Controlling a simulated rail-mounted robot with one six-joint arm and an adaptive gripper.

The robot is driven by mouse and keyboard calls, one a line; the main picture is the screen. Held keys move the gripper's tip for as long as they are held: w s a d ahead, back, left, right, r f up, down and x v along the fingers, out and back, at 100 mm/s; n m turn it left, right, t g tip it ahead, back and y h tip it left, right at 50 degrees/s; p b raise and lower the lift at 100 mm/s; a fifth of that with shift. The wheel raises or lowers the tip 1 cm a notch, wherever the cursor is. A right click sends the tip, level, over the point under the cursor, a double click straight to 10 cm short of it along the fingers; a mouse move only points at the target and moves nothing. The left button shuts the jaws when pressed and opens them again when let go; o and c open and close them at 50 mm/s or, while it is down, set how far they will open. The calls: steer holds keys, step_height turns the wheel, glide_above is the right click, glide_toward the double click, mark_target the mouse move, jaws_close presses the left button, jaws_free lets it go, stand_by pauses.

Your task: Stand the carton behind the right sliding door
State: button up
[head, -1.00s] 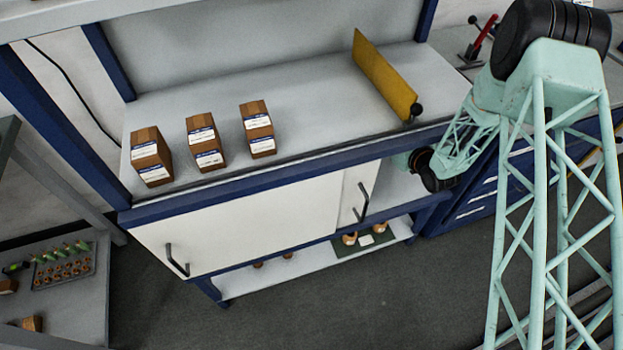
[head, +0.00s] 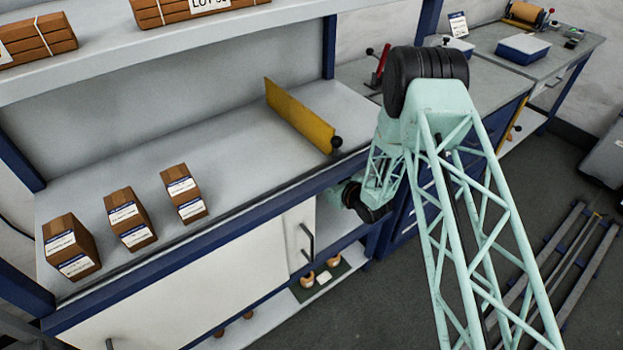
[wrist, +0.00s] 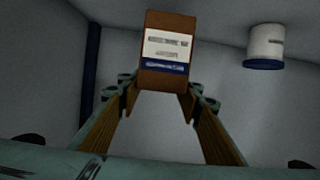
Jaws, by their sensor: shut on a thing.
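In the wrist view, my gripper (wrist: 165,95) is shut on a brown carton (wrist: 168,72) with a white and blue label. The carton shows between the fingertips, inside a grey-walled space; whether its base touches a surface is unclear. In the head view, my arm reaches into the opening at the right end of the cabinet below the counter, and the gripper and carton are hidden there. The right sliding door (head: 299,233), white with a dark handle, stands slid to the left, beside the white left door (head: 190,300).
A white cylindrical container (wrist: 265,47) stands to the right of the carton in the wrist view. Above the cabinet, three brown cartons (head: 129,217) stand on the counter (head: 235,160). A yellow panel (head: 299,116) rises near the counter's right end.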

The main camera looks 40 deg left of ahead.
steer(key=shift+f+b, duration=0.5)
steer(key=shift+f, duration=1.5)
steer(key=o, duration=1.1)
steer(key=shift+f, duration=0.15)
steer(key=shift+p+v, duration=0.3)
steer(key=shift+v, duration=0.6)
steer(key=p+v, duration=0.2)
steer(key=v, duration=0.8)
steer(key=shift+r, duration=0.2)
steer(key=shift+d, duration=0.1)
